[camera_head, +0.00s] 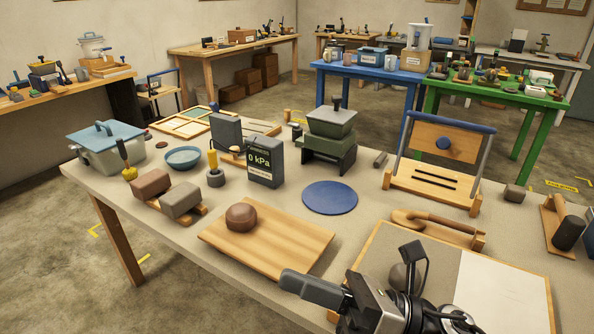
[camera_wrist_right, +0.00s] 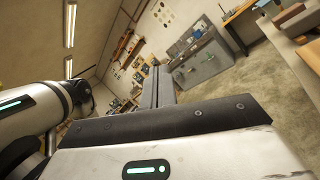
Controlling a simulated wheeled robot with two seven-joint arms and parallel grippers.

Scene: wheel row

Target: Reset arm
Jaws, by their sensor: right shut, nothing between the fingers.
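My right gripper (camera_head: 290,278) is low in the head view, its dark grey fingers pointing left near the front of the table. It is shut and empty. It appears to be above the table's front edge, in front of the wooden board (camera_head: 268,244) and apart from the brown clay lump (camera_head: 241,218) on it. The wrist and arm come in from the bottom right. In the right wrist view the fingers (camera_wrist_right: 158,86) show dark and together, pointing out over the room. My left gripper is not in view.
A two-toned board (camera_head: 505,290) lies behind my right wrist, partly hidden by it. A blue disc (camera_head: 330,197), a gauge box (camera_head: 265,163) and a wooden frame with a blue bar (camera_head: 436,148) stand farther back. Grey and brown blocks (camera_head: 181,199) sit at left.

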